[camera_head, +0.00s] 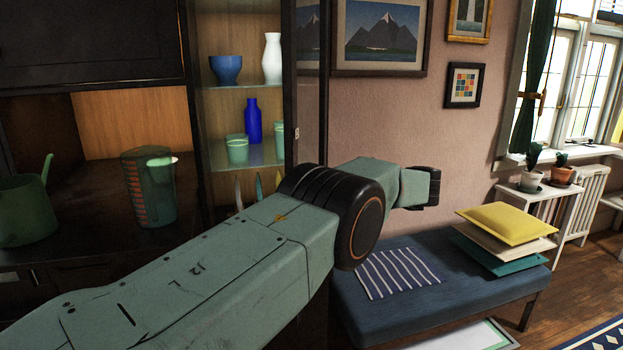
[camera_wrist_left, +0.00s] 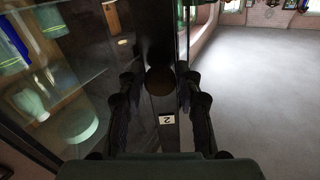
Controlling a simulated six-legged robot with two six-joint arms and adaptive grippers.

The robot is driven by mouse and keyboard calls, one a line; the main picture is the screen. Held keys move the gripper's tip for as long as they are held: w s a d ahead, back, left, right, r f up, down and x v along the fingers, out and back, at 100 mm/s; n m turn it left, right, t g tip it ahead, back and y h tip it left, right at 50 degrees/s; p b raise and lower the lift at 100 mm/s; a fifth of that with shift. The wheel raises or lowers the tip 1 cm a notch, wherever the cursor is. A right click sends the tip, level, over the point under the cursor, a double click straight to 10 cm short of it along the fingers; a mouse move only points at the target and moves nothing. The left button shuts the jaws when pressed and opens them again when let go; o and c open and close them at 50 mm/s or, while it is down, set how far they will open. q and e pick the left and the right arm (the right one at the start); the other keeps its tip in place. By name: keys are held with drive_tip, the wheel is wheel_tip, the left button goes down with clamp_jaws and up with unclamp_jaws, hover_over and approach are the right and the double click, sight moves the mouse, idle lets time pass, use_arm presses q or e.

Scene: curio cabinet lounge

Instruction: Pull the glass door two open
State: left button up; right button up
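Glass door two is part of the dark-framed cabinet. In the left wrist view a dark frame upright (camera_wrist_left: 160,30) bears a white label "2" (camera_wrist_left: 167,119) and a round dark knob (camera_wrist_left: 160,82). My left gripper (camera_wrist_left: 160,85) has its fingers apart, one on each side of the knob, with gaps beside it. In the head view my left arm crosses the middle, and its fingers cannot be made out. My right gripper is not in view.
Shelves hold a blue bowl (camera_head: 226,70), white vase (camera_head: 272,58), blue bottle (camera_head: 253,121) and green cups (camera_head: 237,149). A measuring jug (camera_head: 149,190) and green watering can (camera_head: 27,208) stand left. A blue bench (camera_head: 400,302) with cushions (camera_head: 506,222) is at right.

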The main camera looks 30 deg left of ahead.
sight(295, 129)
use_arm(q)
drive_tip(key=o, duration=0.3)
wheel_tip(295, 129, up, 10)
idle(0.7)
drive_tip(key=shift+c, duration=0.2)
